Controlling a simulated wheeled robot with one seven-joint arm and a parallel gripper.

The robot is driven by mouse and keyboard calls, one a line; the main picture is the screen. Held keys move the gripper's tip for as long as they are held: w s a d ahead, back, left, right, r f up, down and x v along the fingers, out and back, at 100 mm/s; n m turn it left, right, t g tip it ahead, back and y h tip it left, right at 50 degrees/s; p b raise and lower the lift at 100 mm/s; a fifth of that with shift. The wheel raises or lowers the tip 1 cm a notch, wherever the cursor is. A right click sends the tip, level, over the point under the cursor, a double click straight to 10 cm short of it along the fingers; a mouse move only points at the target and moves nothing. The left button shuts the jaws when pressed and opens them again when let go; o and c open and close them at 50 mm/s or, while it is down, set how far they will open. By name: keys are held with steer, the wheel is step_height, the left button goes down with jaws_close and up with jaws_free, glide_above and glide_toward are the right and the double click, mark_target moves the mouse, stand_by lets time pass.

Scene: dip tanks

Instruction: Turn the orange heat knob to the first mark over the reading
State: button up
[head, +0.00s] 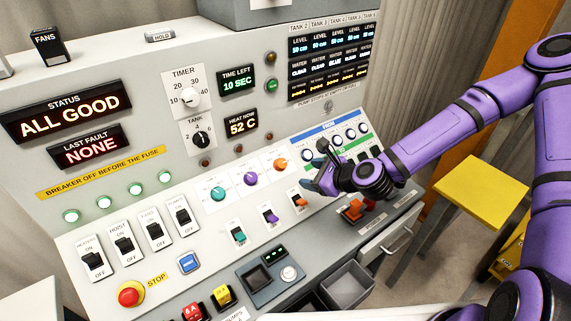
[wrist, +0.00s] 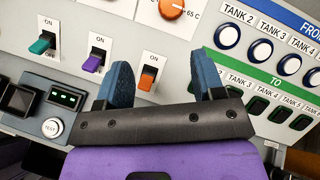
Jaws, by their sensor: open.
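The orange heat knob (head: 280,165) sits on the white sloping panel, at the right end of a row of three knobs. In the wrist view the knob (wrist: 172,7) is cut by the top edge, and "65 C" shows to its right. Its pointer and most of its marks are too small or cut off to read. The heat display (head: 241,123) reads 52 C. My gripper (head: 318,168) is open and empty, to the right of the knob and apart from it. In the wrist view my gripper (wrist: 164,76) has its two blue fingers spread below the knob.
An orange switch (wrist: 148,74) shows between my fingers, below the knob. A purple knob (head: 251,178) and a teal knob (head: 217,193) stand to the left. Round tank buttons (wrist: 264,49) lie close to the right finger. A yellow stool (head: 484,192) stands right of the panel.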

mark_target(282, 163)
steer(key=w+a+f+m, duration=0.1)
steer(key=w+a, duration=0.1)
steer(key=w+a+f+m+t, duration=0.1)
steer(key=w+a, duration=0.1)
steer(key=w, duration=0.1)
steer(key=w+a+f+m, duration=0.1)
steer(key=w+a, duration=0.2)
steer(key=shift+w+a+f, duration=0.1)
steer(key=shift+f, duration=0.2)
stand_by(0.3)
steer(key=c, duration=0.9)
